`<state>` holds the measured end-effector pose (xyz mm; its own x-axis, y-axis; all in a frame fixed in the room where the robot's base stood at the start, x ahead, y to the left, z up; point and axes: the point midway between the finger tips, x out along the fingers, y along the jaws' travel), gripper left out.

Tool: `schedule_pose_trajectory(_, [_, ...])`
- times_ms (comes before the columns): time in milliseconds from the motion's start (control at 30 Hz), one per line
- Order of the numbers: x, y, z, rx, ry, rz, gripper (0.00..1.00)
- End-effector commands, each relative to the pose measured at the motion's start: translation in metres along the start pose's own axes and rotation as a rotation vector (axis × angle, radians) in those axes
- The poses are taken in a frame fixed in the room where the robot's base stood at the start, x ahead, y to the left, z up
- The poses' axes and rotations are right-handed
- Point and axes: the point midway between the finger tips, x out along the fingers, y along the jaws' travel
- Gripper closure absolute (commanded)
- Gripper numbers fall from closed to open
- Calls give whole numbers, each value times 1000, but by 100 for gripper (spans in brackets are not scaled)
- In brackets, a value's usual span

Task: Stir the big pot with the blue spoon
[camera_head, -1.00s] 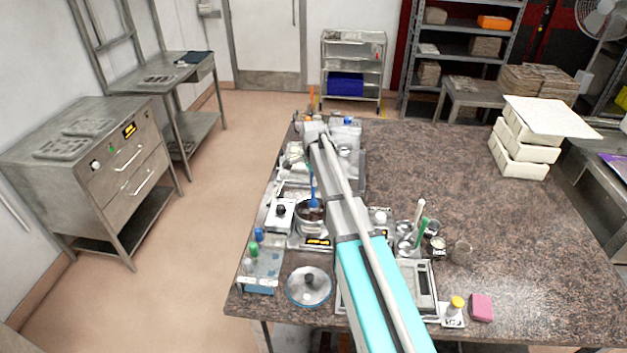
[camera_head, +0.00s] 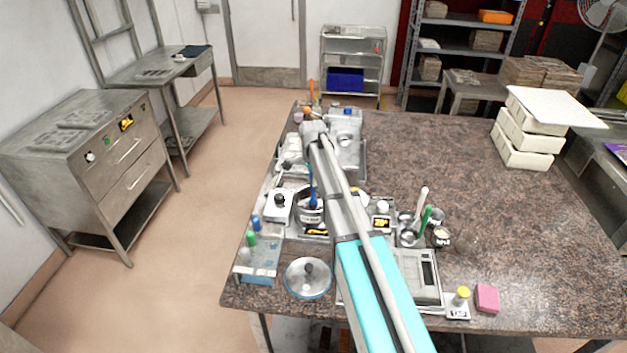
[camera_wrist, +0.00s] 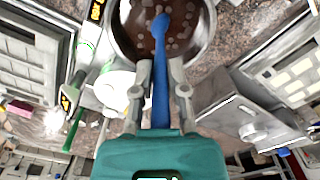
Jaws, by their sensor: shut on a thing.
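The blue spoon (camera_wrist: 160,75) is held between the fingers of my gripper (camera_wrist: 160,85), which is shut on its handle. In the wrist view the spoon's head reaches over the inside of the big pot (camera_wrist: 205,40), a steel pot with brown contents and small lighter lumps. I cannot tell how deep the spoon's tip sits. In the head view the blue spoon (camera_head: 312,190) stands steeply in the big pot (camera_head: 310,217), beside my arm. My arm hides part of the pot's surroundings, and the gripper's fingers are hard to make out there.
A glass lid (camera_head: 308,278) lies near the table's front left. A blue-based rack (camera_head: 258,270) with coloured caps stands left of it. A scale (camera_head: 418,278), small cups and a pink block (camera_head: 487,298) are on the right. The table's right half is mostly clear.

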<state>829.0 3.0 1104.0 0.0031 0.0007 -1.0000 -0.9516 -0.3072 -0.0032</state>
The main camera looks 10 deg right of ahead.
Motion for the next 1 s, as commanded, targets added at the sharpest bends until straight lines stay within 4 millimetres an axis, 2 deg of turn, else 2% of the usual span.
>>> schedule_pose_trajectory(400, [24, 0, 1, -1, 0, 0, 100])
schedule_pose_trajectory(1000, [28, 0, 1, -2, 0, 0, 100])
